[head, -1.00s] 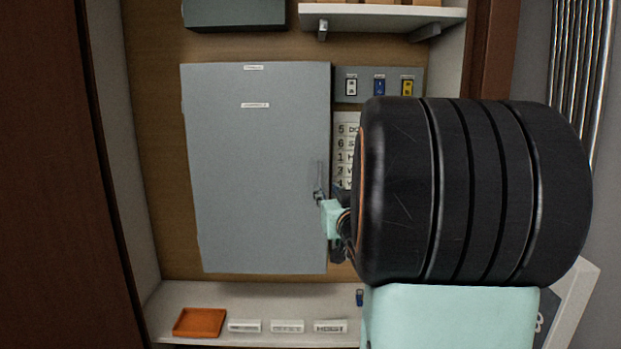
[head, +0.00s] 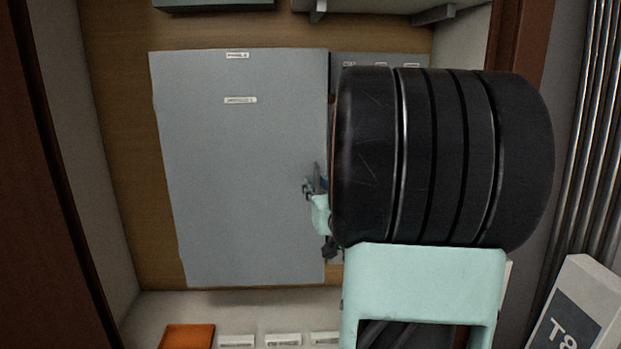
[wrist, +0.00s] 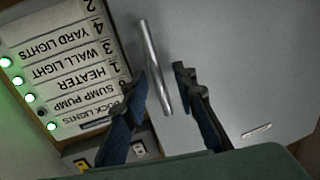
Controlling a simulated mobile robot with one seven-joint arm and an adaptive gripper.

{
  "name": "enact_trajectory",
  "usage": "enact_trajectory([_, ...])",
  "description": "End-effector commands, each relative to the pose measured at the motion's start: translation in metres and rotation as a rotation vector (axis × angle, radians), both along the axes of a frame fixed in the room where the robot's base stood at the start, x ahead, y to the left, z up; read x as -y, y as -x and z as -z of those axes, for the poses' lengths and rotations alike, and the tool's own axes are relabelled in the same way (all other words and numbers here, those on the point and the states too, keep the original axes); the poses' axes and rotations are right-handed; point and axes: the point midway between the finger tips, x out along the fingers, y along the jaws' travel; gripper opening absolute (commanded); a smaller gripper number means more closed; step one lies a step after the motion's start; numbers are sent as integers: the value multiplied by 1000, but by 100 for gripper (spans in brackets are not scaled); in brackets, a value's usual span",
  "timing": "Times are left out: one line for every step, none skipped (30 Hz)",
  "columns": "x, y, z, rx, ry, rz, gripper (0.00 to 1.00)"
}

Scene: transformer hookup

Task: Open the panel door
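The panel door (head: 240,170) is a flat grey sheet that looks shut against the wooden back wall, with two small white labels near its top. Its handle (wrist: 152,60) is a thin metal bar standing off the grey surface near the door's edge. In the wrist view, the two dark fingers of my gripper (wrist: 160,76) are apart, one on each side of the bar. Gaps show between the bar and the fingers. In the head view, my gripper (head: 313,188) is at the door's right edge, and my dark arm link hides much beside it.
A label board (wrist: 65,60) with several lit green lamps sits beside the door. An orange tray (head: 188,337) and white label blocks (head: 283,340) lie on the ledge below. A shelf (head: 380,8) is above right, and a cabinet side wall (head: 70,120) is at left.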

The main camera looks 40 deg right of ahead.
Motion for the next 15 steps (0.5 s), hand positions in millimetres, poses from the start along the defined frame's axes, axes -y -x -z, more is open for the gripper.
enact_trajectory([1,1,-1,-1,0,1,26])
enact_trajectory([1,2,0,-1,0,1,26])
enact_trajectory([1,2,0,-1,0,1,26])
enact_trajectory([1,3,0,-1,0,1,26])
enact_trajectory([1,3,0,-1,0,1,26])
enact_trajectory([1,3,0,-1,0,1,26])
enact_trajectory([1,3,0,-1,0,1,26])
enact_trajectory([1,3,0,-1,0,1,26])
enact_trajectory([1,3,0,-1,0,1,26])
enact_trajectory([1,3,0,-1,0,1,26])
enact_trajectory([1,3,0,-1,0,1,26])
enact_trajectory([1,3,0,-1,0,1,26])
enact_trajectory([1,3,0,-1,0,1,26])
enact_trajectory([1,3,0,-1,0,0,26])
enact_trajectory([1,3,0,-1,0,0,24])
